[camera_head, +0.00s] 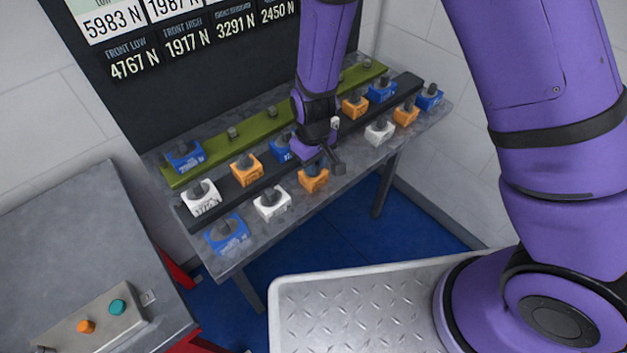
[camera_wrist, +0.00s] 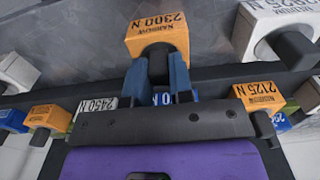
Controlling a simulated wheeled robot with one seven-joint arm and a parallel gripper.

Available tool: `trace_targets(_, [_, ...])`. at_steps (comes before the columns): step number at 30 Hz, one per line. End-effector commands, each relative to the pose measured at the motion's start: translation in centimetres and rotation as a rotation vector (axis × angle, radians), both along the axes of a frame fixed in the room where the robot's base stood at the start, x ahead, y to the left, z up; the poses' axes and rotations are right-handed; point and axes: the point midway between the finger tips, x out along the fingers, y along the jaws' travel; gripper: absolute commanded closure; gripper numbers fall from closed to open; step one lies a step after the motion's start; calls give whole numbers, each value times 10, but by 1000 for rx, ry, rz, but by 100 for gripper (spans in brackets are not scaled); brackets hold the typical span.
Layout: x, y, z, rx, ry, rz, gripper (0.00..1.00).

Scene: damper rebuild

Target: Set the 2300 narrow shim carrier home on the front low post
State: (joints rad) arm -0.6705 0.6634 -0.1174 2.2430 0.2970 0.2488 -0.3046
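The orange carrier marked "NARROW 2300 N" (camera_wrist: 157,32) is at the top middle of the wrist view, its dark knob between the two blue fingers of my gripper (camera_wrist: 159,72). Whether the fingers press on the knob is not clear. In the head view the orange carrier (camera_head: 313,180) is in the front row of the bench, with my gripper (camera_head: 325,163) just above it. The olive rail (camera_head: 210,158) at the back has several bare grey posts, one of them here (camera_head: 232,131). I cannot tell which post is front low.
A black rail (camera_head: 225,196) bears several white, orange and blue carriers. A white carrier (camera_head: 272,203) and a blue carrier (camera_head: 227,236) stand left of the 2300. A dark board (camera_head: 215,75) reads front low 4767 N. A button box (camera_head: 95,318) sits on the left table.

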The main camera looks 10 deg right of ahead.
Motion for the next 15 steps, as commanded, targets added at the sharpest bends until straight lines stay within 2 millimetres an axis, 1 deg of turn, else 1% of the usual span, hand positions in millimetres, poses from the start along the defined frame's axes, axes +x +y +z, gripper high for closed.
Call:
trace_targets(2, [0,0,1,1,-1,0,100])
trace_targets(5, [0,1,9,1,-2,2,100])
trace_targets(15, [0,0,49,2,-2,0,100])
